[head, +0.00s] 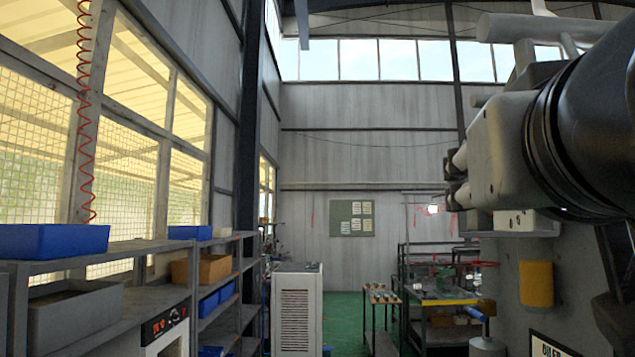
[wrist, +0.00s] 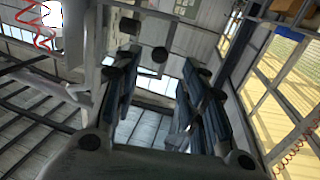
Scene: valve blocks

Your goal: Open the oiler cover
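A label (head: 550,346), cut off by the bottom edge of the head view, reads roughly "OILE" and sits on a grey upright panel (head: 545,255) at the right. A yellow cylinder (head: 537,284) is on that panel above the label. A pale grey rounded piece with a thin stem (head: 487,345) shows at the bottom edge, left of the label. I cannot tell which part is the oiler cover. In the wrist view my gripper (wrist: 160,62) has its dark fingers spread wide, with nothing held between them. A large dark arm part hides much of the right side in the head view.
Shelves (head: 130,298) with blue bins (head: 53,241) line the left wall. A white vented cabinet (head: 297,310) stands mid-floor. A narrow table (head: 381,295) and a workbench (head: 440,299) are beyond. Pipes (head: 535,28) run at upper right. Green floor (head: 342,325) is open between.

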